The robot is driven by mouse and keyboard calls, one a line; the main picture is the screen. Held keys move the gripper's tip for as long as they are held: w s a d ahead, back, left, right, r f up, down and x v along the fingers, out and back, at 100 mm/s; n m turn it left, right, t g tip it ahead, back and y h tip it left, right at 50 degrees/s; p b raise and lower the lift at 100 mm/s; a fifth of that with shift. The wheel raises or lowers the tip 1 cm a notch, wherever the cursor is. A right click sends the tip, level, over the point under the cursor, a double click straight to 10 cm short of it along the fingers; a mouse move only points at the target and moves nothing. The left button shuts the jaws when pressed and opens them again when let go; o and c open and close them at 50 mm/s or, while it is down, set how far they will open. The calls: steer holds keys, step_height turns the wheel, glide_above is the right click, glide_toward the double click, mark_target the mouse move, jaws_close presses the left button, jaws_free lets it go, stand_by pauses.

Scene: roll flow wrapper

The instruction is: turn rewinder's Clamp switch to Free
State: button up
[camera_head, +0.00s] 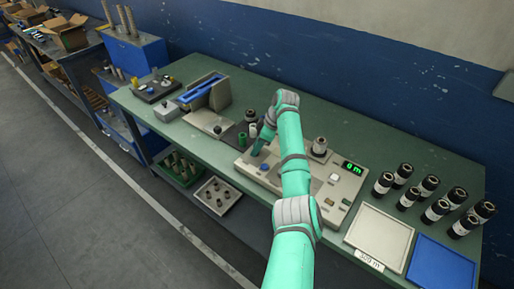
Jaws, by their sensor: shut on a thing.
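The rewinder (318,207) is a pale beige machine on the green bench, with a green "0 m" display (353,168) at its right. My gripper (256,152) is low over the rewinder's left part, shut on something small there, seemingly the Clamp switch. The switch itself and its setting are hidden or too small to make out. A small blue knob (264,167) shows just in front of my gripper. My arm covers the middle of the rewinder.
Several dark rolls with white labels (401,175) stand at the right, behind a white tray (381,237) and a blue tray (442,264). Dark and green rolls (241,139) stand close left of my gripper. A blue-and-grey device (205,92) is farther left.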

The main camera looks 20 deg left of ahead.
steer(key=shift+r+n, duration=0.1)
steer(key=shift+n, duration=0.4)
steer(key=shift+a, duration=0.1)
steer(key=o, duration=1)
steer(key=shift+o, duration=0.2)
steer(key=shift+w, duration=0.1)
steer(key=shift+w+r, duration=0.1)
steer(key=shift+r, duration=0.05)
steer(key=v, duration=1)
steer(key=shift+r, duration=0.2)
